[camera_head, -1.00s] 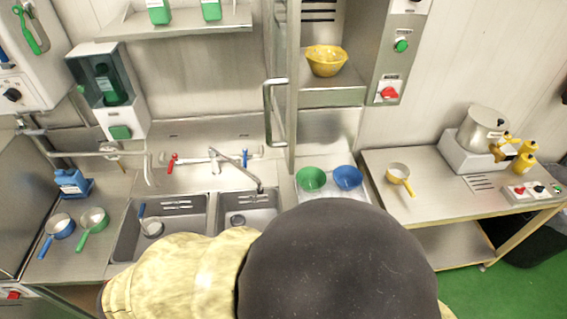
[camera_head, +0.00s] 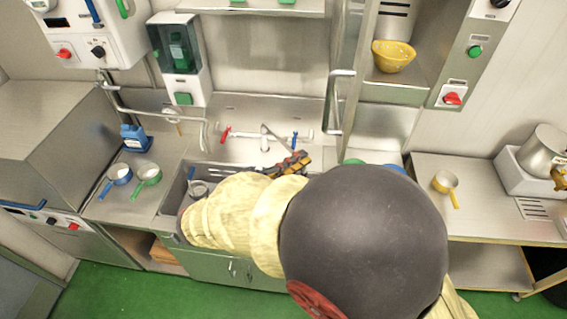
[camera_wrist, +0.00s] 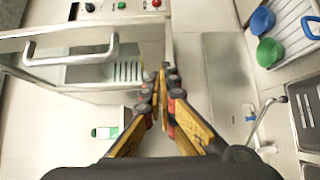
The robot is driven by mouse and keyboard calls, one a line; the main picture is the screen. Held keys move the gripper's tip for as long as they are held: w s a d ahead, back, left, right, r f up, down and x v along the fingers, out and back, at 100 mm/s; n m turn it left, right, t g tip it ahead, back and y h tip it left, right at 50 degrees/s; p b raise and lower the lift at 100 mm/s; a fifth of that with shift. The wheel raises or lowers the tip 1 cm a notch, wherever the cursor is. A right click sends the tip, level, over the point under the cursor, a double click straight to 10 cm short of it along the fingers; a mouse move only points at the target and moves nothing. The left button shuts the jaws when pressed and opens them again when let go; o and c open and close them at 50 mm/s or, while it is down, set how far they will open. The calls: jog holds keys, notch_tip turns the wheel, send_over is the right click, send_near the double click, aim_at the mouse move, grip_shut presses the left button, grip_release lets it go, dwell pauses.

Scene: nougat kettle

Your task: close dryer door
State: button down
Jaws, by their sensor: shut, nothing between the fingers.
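The dryer is the steel wall cabinet (camera_head: 415,68) at upper right in the head view, with an open front and a yellow bowl (camera_head: 393,55) inside. Its door (camera_head: 355,65) stands open, seen nearly edge-on, with a bar handle (camera_head: 337,105) on its left. In the wrist view, the door (camera_wrist: 35,75) and its handle (camera_wrist: 75,52) are at upper left. My gripper (camera_head: 301,160) is over the sink area, below and left of the handle. In the wrist view, my gripper (camera_wrist: 161,80) is shut, empty and apart from the handle.
The sink tap (camera_head: 275,138) is close to my gripper. A soap dispenser (camera_head: 180,55) hangs on the wall to the left. Pans stand on the left counter (camera_head: 135,205) and a yellow-handled pan (camera_head: 445,185) on the right table. Green and blue bowls (camera_wrist: 270,50) are on the drainboard.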

jog(key=d, duration=0.2)
jog(key=w+d+p, duration=0.1)
jog(key=d+p, duration=0.1)
jog(key=d, duration=0.1)
jog(key=shift+w+d, duration=0.3)
jog(key=shift+w, duration=0.05)
